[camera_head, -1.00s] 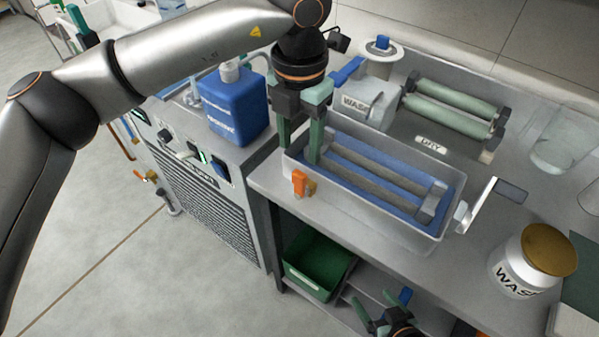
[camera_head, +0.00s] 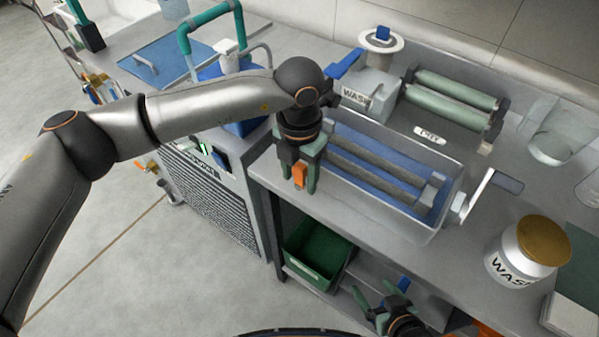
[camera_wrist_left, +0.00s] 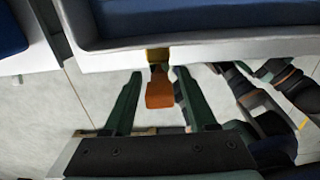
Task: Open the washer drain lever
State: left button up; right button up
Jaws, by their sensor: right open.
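The orange drain lever (camera_head: 299,175) hangs on the front wall of the washer tray (camera_head: 400,227), near its left end. In the left wrist view the lever (camera_wrist_left: 160,93) points down from a brass-coloured fitting (camera_wrist_left: 158,55) below the tray rim. My left gripper (camera_head: 300,185) is in front of the tray, its green fingers open on either side of the lever. In the left wrist view a gap shows between the lever and each finger. My right gripper (camera_head: 382,300) is open and empty, low in front of the lower shelf.
A green bin (camera_head: 318,262) stands on the shelf under the counter. A blue jug (camera_head: 243,125) is partly behind my left arm. A jar labelled WASH (camera_head: 519,262) stands at the right. A DRY roller unit (camera_head: 450,100) is behind the tray.

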pick_arm(q)
grip_shut()
dwell(0.3)
